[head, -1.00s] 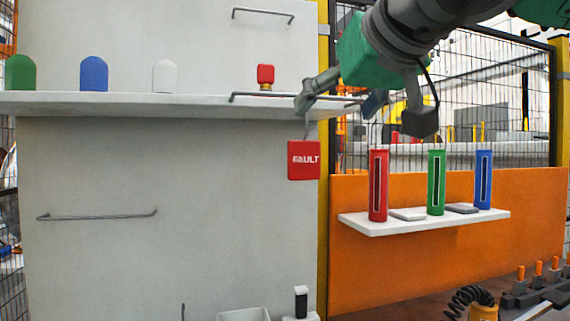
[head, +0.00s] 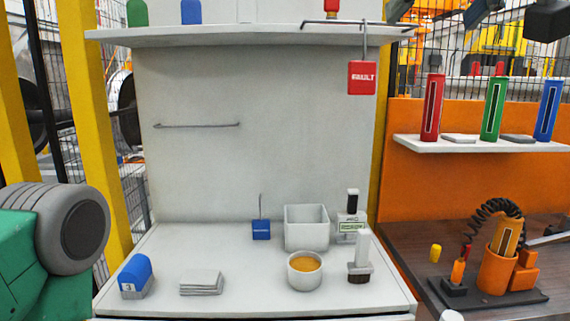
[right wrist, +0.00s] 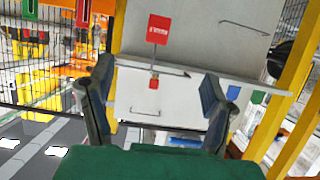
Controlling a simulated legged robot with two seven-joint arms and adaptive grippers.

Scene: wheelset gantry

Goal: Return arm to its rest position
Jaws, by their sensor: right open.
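My right gripper (right wrist: 157,100) is open and empty in the right wrist view, its two fingers wide apart. In the head view, only parts of the right gripper show at the top right edge, above the orange panel. The red FAULT tag (head: 376,77) hangs by its hook from the rail at the front of the upper shelf (head: 250,36). The tag also shows in the right wrist view (right wrist: 159,29), upside down, beyond the fingers and apart from them. My left gripper is not in view; a green and grey part of my left arm shows at the lower left.
Red (head: 432,107), green (head: 493,109) and blue (head: 547,110) holders stand on the right shelf. The worktop (head: 235,250) carries a blue tag (head: 261,230), a square bin (head: 306,228), a round cup (head: 304,272) and a blue-topped block (head: 135,272). Yellow posts (head: 100,130) flank the panel.

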